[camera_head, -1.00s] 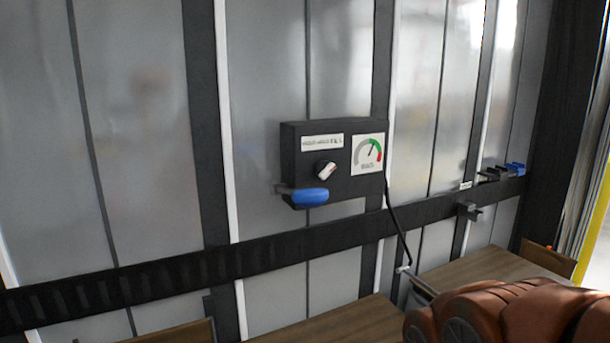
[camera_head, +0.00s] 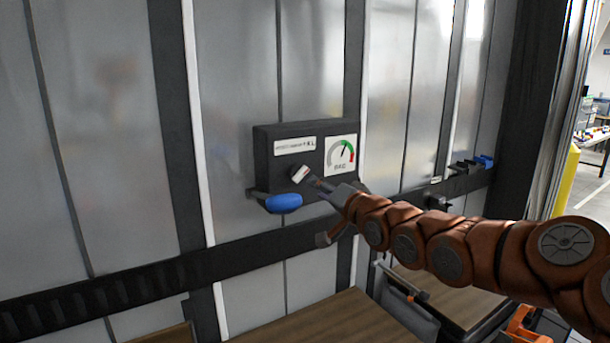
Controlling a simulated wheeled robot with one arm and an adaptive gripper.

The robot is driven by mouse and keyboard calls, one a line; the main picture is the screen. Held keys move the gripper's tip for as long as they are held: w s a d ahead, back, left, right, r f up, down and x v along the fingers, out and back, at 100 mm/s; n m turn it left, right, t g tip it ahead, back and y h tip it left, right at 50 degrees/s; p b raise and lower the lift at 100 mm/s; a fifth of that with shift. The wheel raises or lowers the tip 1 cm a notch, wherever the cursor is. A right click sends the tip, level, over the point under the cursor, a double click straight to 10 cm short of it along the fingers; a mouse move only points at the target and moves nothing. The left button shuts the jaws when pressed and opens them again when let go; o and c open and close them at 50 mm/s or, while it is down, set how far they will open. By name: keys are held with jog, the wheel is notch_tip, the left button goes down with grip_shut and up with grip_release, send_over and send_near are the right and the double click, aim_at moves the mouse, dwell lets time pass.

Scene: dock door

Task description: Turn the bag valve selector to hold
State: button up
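The valve box (camera_head: 270,152) is a dark box on the metal wall, with a white label (camera_head: 295,146) and a gauge (camera_head: 341,155) with a green and red arc. The selector knob (camera_head: 300,174) is small, with a white, slanted pointer, below the label. A blue handle (camera_head: 284,203) sticks out at the box's lower edge. My gripper (camera_head: 318,186) reaches in from the right, its tip just right of the knob. It is small and partly blends with the box, so I cannot tell whether it touches the knob or how far its fingers are apart.
A dark slotted rail (camera_head: 110,268) runs along the wall below the box. Wooden surfaces (camera_head: 320,318) lie below. A yellow post (camera_head: 566,180) stands at the right opening.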

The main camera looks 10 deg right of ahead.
aim_at(302, 176)
jog(key=shift+r+p+x, duration=0.15)
jog(key=shift+p+x, duration=0.5)
jog(key=shift+x, duration=1.35)
jog(key=shift+r+p+x, duration=0.2)
jog(key=shift+p+x, duration=0.45)
jog(key=shift+x, duration=1.3)
jog(key=shift+d, duration=0.15)
jog(key=shift+c, duration=0.4)
grip_shut()
